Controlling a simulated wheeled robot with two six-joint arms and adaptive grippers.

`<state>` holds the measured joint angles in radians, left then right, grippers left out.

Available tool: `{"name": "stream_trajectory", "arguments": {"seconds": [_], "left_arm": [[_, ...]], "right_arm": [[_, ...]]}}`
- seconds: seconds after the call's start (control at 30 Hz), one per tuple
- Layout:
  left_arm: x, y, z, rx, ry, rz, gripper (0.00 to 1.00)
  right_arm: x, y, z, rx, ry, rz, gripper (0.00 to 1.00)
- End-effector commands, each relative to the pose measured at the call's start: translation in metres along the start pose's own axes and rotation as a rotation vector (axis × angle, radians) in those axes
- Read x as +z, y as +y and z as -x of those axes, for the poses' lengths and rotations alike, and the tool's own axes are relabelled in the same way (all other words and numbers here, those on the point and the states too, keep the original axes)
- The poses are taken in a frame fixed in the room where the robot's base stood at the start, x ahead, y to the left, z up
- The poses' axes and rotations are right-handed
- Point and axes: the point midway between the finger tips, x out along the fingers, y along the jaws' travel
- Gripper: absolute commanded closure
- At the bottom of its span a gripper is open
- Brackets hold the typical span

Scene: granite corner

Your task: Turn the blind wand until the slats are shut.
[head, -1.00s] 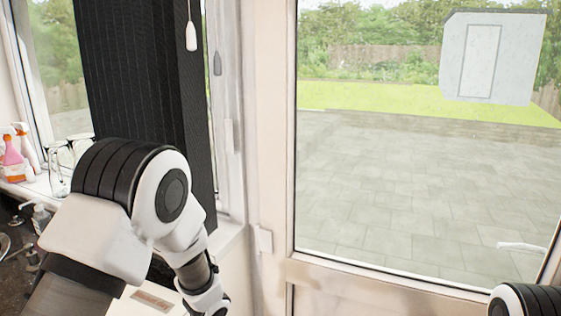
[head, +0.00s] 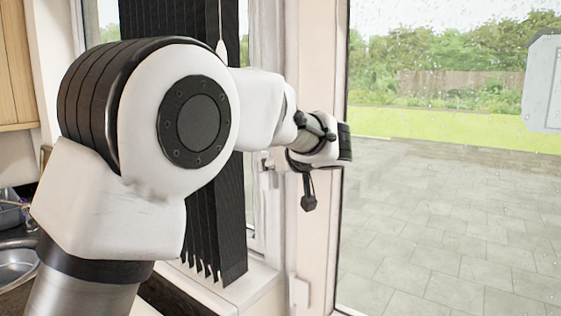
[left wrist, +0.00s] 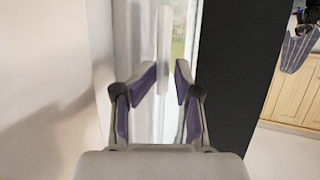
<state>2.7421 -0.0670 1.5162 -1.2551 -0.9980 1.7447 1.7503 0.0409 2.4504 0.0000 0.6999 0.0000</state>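The blind's dark vertical slats (head: 212,225) hang at the window, partly behind my left arm in the head view. They also show as a broad dark panel (left wrist: 240,70) in the left wrist view. A white wand-like piece (head: 221,46) hangs beside the slats, its lower part hidden by my arm. In the left wrist view my left gripper (left wrist: 166,78) is open, with its purple-padded fingers apart. A pale upright bar (left wrist: 164,45) shows between and beyond the fingertips; I cannot tell whether it is the wand or a window handle, nor whether anything touches it.
A white-framed glass door (head: 440,215) stands right of the window, with paving outside. The white sill (head: 255,280) lies under the slats. A sink (head: 15,265) is at the lower left. A white wall (left wrist: 45,70) is close on the left wrist view's left side.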

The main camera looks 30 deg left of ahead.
Motion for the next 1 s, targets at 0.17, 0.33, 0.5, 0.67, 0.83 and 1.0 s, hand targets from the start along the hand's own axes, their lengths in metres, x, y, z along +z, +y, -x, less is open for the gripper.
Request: {"name": "stream_trajectory", "arguments": {"seconds": [0.17, 0.33, 0.5, 0.67, 0.83, 1.0], "left_arm": [[0.0029, -0.0013, -0.0072, -0.004, -0.006, -0.001, 0.72], [0.0030, -0.0017, -0.0069, -0.005, -0.006, -0.001, 0.81], [0.0024, -0.0018, -0.0064, -0.005, -0.005, 0.000, 1.00], [0.0016, -0.0016, -0.0059, -0.004, -0.004, 0.000, 1.00], [0.0012, -0.0011, -0.0055, -0.002, -0.003, 0.000, 1.00], [0.0018, -0.0007, -0.0056, -0.002, -0.004, -0.001, 0.72]], "right_arm": [[-0.0001, -0.0001, 0.0004, 0.000, 0.000, 0.001, 0.60], [-0.0001, -0.0001, 0.0003, 0.000, 0.000, 0.001, 0.60], [0.0000, -0.0001, 0.0003, 0.000, 0.000, 0.001, 0.60], [0.0000, -0.0001, 0.0005, 0.000, 0.000, 0.001, 0.60], [0.0000, -0.0001, 0.0006, 0.000, 0.000, 0.001, 0.60], [-0.0001, -0.0001, 0.0006, 0.000, 0.000, 0.001, 0.60]]}}
